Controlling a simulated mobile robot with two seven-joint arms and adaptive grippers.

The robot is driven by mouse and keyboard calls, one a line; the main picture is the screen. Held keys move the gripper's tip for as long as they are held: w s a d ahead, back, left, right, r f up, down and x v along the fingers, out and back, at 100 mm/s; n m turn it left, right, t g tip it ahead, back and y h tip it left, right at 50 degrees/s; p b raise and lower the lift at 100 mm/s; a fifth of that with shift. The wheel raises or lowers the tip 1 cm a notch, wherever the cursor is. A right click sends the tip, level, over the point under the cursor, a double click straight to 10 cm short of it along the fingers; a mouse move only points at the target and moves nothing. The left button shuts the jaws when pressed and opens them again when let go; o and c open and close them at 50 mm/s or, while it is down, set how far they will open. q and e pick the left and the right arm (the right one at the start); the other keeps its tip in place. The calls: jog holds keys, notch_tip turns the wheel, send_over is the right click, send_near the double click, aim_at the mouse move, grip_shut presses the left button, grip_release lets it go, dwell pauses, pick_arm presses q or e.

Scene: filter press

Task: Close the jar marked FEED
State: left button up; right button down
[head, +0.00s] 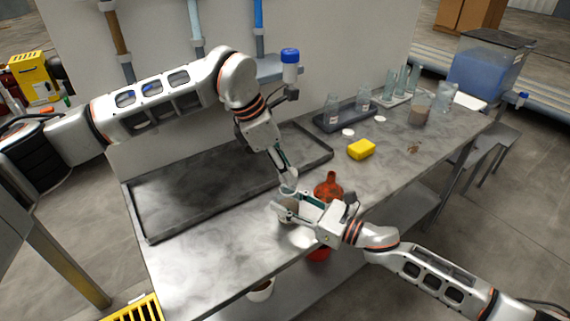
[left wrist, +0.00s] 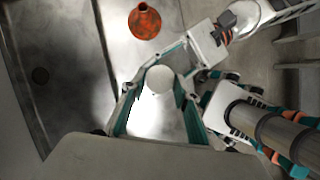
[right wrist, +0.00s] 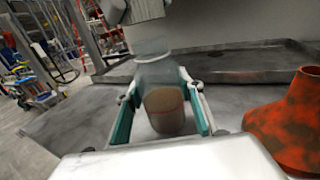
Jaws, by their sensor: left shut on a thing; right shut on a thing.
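A clear jar with brown contents (right wrist: 165,112) stands upright between the teal-lined fingers of my right gripper (right wrist: 160,115), which is shut on it. In the head view this jar (head: 287,203) is partly covered by the grippers at the table's front edge. My left gripper (head: 287,185) reaches down from above, directly over the jar. It is shut on a round white lid (left wrist: 158,80), seen between its fingertips in the left wrist view. Whether the lid touches the jar's rim cannot be told. No FEED marking is readable on the held jar.
A rusty red bottle (head: 328,188) stands close beside my right gripper. A large shallow tray (head: 200,195) lies left.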

dwell(0.4)
pick_arm(q)
jog(key=shift+f, duration=0.9)
jog(key=shift+f, duration=0.55)
jog(key=shift+w+d+m+g+y, duration=0.2)
jog(key=shift+m+g, duration=0.55)
jog(key=shift+m, duration=1.4)
jog(key=shift+w+a+m+g+y, duration=0.1)
jog(key=shift+m+g+y, duration=0.5)
jog(key=shift+m, duration=1.6)
jog(key=shift+w+d+m+g, duration=0.1)
jog(key=shift+m+g, duration=0.85)
jog(key=shift+m, duration=1.2)
jog(key=shift+a, duration=0.1)
